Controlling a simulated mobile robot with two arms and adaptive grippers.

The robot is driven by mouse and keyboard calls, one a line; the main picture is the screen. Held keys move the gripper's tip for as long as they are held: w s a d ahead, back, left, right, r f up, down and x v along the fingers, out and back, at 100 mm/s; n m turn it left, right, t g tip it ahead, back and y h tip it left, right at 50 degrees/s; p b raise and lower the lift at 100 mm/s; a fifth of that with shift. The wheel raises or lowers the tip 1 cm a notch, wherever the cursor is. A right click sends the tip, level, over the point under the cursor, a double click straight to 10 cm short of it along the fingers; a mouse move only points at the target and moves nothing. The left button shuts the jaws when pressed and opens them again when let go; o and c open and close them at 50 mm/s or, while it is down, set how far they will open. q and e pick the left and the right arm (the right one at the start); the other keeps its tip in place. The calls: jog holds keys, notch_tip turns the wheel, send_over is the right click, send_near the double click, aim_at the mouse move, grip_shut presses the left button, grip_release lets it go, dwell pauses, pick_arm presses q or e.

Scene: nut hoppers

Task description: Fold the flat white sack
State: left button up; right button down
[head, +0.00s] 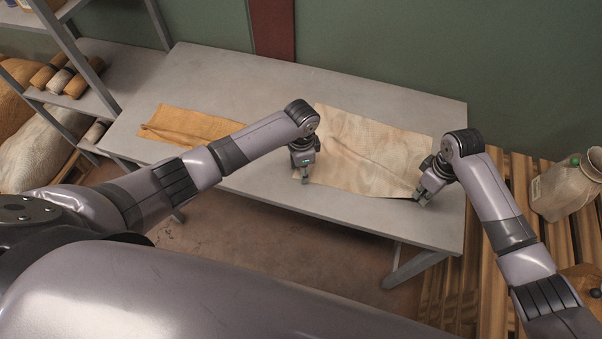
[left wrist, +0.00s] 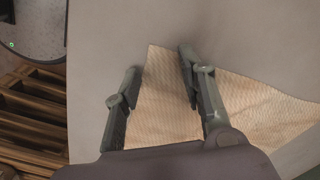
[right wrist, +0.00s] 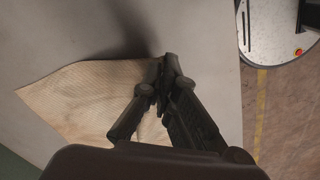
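The white sack (head: 375,145), pale and creased, lies spread on the grey table in the head view. My left gripper (head: 304,181) is at its near left corner; in the left wrist view my left gripper (left wrist: 160,64) has its fingers apart, with a corner of the sack (left wrist: 165,110) between and beneath them. My right gripper (head: 420,198) is at the near right corner. In the right wrist view my right gripper (right wrist: 164,64) has its fingertips together at the corner of the sack (right wrist: 85,95). The fingers partly hide that corner.
A brown cloth or sack (head: 190,126) lies on the grey table (head: 235,85) to the left. A shelf with rolls (head: 68,78) stands at the left. An upright sack (head: 565,190) stands on wooden slats (head: 455,290) at the right. The table's back strip is clear.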

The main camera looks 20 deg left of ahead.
pick_arm(q)
jog(key=shift+f, duration=0.2)
jog(key=shift+c, duration=0.3)
grip_shut()
dwell(0.8)
dwell(0.5)
jog(key=shift+r, duration=2.5)
